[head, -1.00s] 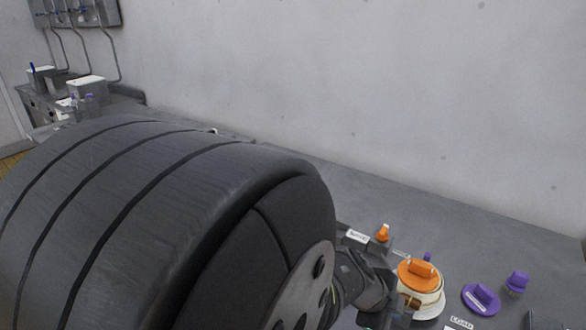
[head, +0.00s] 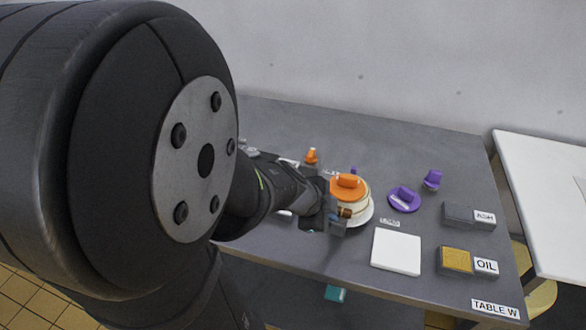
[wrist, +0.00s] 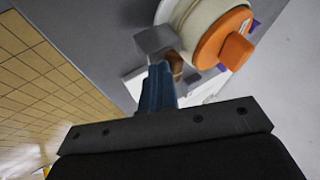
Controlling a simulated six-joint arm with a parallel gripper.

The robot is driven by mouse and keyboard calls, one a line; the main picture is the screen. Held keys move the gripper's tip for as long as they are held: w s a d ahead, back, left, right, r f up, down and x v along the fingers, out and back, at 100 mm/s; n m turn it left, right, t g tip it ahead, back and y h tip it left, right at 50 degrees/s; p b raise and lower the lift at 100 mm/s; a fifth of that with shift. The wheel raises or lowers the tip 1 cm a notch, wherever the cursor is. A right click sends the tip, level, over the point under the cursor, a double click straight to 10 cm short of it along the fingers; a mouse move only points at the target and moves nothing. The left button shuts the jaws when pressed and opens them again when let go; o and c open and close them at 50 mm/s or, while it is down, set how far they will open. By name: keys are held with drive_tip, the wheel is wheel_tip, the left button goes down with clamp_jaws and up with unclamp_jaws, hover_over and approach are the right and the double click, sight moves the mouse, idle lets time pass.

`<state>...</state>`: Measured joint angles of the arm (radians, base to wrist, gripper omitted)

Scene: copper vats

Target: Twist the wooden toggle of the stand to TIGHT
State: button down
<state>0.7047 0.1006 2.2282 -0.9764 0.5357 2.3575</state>
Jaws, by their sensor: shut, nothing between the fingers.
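A cream round stand (head: 362,197) with an orange lid (head: 347,188) sits on a white plate (head: 366,216) on the grey table. Its small brown wooden toggle (head: 346,213) shows on its near side, beside my gripper (head: 336,219). In the wrist view the stand (wrist: 189,19) and its orange lid (wrist: 222,38) are at the upper right. The toggle (wrist: 178,64) is partly hidden there behind my gripper (wrist: 160,70). The fingers are shut and hold nothing. They are close to the toggle; I cannot tell whether they touch it. No TIGHT mark is readable.
A purple lid (head: 404,200) and a purple knob (head: 432,179) lie to the right. A white square pad (head: 396,251), an ASH box (head: 462,216) and an OIL box (head: 454,260) are nearer the right edge. An orange knob (head: 311,156) stands behind.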

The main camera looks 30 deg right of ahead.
drive_tip(key=shift+w, duration=0.65)
idle(0.4)
drive_tip(key=shift+w+d+m+g+y, duration=0.1)
drive_tip(key=shift+w+d+m+g, duration=0.45)
drive_tip(key=shift+m, duration=0.45)
drive_tip(key=shift+w+d+m+g+y, duration=0.1)
drive_tip(key=shift+w+d+m+g, duration=0.25)
drive_tip(key=shift+m+g, duration=0.5)
drive_tip(key=shift+w+d+m+g+y, duration=0.1)
drive_tip(key=shift+w+d+m+g, duration=0.35)
drive_tip(key=shift+m, duration=0.7)
drive_tip(key=shift+w+a, duration=0.1)
drive_tip(key=shift+a, duration=0.05)
